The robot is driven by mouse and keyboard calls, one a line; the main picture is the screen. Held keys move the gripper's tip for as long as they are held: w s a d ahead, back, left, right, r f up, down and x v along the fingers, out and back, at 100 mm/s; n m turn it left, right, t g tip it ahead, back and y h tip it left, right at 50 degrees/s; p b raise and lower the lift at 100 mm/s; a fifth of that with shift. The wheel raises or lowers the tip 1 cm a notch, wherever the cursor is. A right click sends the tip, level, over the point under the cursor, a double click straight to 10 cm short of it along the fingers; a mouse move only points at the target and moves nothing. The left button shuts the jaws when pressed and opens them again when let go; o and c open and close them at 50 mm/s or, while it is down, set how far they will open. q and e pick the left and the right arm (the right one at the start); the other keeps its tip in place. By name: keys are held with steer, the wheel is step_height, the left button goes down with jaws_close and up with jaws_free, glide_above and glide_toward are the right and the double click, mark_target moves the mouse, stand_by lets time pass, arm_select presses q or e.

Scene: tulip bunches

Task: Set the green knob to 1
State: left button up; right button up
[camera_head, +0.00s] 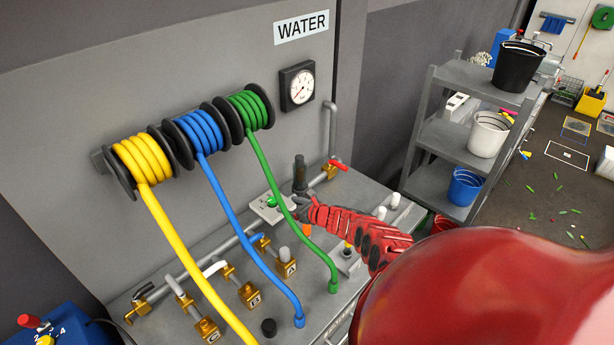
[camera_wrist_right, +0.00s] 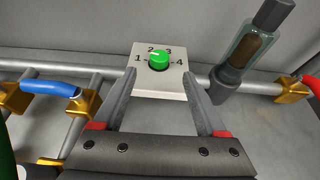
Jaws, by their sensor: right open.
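The green knob (camera_wrist_right: 160,60) sits on a white plate (camera_wrist_right: 158,83) marked 1, 2, 3 and 4. Its pale pointer line is turned to the upper left, toward the 1 and 2 side; the exact number is hard to tell. In the head view the right gripper (camera_head: 300,203) is just right of the plate. My left gripper is out of view.
A dark upright cylinder (camera_wrist_right: 245,50) stands close to the right of the plate on a pipe. The green hose (camera_head: 285,205) hangs near it. Brass valves (camera_head: 286,265) with handles line the bench. A blue box (camera_head: 50,330) with a numbered dial is at lower left.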

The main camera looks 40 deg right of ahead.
steer(key=v, duration=0.7)
steer(key=shift+d, duration=0.1)
steer(key=shift+s+r+p, duration=0.2)
steer(key=shift+s+p, duration=0.1)
steer(key=shift+s, duration=0.4)
